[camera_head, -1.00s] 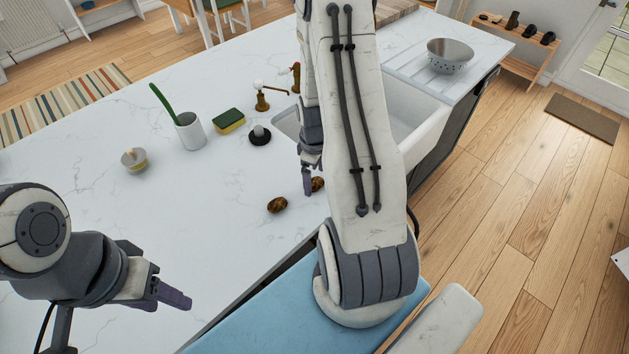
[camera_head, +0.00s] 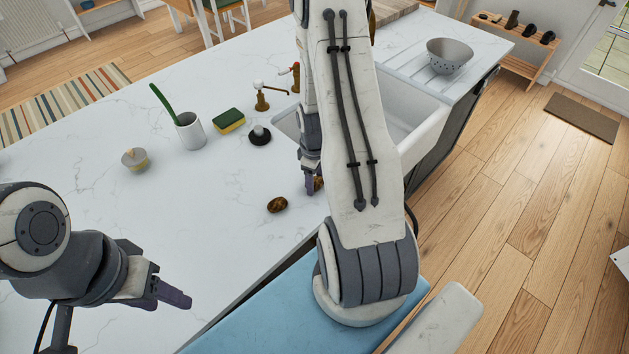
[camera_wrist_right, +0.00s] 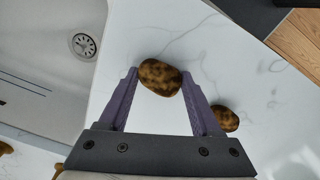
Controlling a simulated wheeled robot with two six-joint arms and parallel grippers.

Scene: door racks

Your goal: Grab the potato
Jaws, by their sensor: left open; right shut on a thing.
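One brown potato (camera_wrist_right: 160,77) sits between the purple fingertips of my right gripper (camera_wrist_right: 161,82), which is shut on it. In the head view only a sliver of this potato (camera_head: 318,184) shows beside the right gripper (camera_head: 311,185), near the counter's edge. A second brown potato (camera_head: 277,205) lies on the white counter to the left of that gripper. It also shows in the right wrist view (camera_wrist_right: 224,118), just outside one finger. My left gripper (camera_head: 174,294) is open and empty, low at the left near the counter's front edge.
The white sink (camera_head: 425,118) lies behind my right arm, with a grey colander (camera_head: 449,56) beyond it. A sponge (camera_head: 229,121), a white cup (camera_head: 189,131), a dark stopper-like object (camera_head: 260,136) and a small bowl (camera_head: 135,160) stand on the counter. The counter's left middle is clear.

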